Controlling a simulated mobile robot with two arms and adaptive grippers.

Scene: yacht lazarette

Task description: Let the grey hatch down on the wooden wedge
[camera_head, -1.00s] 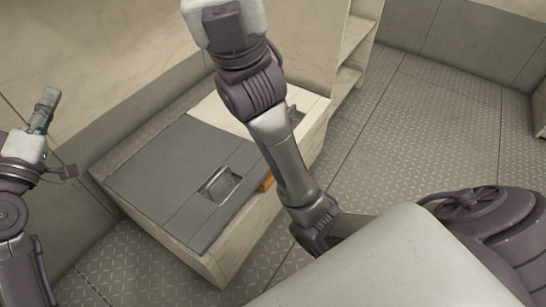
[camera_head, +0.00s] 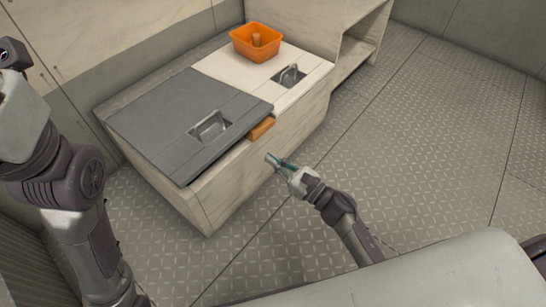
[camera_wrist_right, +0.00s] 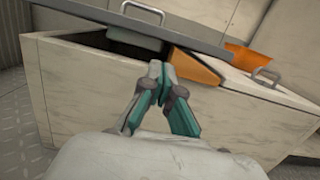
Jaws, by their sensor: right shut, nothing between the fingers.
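The grey hatch (camera_head: 182,115) lies at a slight tilt over the left part of the pale locker, its recessed handle (camera_head: 210,127) near the front. The orange-brown wooden wedge (camera_head: 262,128) sits at the locker's front rim, under the hatch's front right edge. In the right wrist view the wedge (camera_wrist_right: 195,68) is under the hatch (camera_wrist_right: 190,38), with a dark gap left of it; exact contact is hard to tell. My right gripper (camera_head: 270,158) is shut and empty, in front of the locker and apart from the wedge. My left gripper's fingers are out of view.
A white lid (camera_head: 220,68) with its own handle (camera_head: 290,75) covers the locker's right part. An orange bin (camera_head: 255,42) holding something stands on it. Open shelves (camera_head: 358,50) stand behind right. The tread-plate floor (camera_head: 430,130) is clear on the right.

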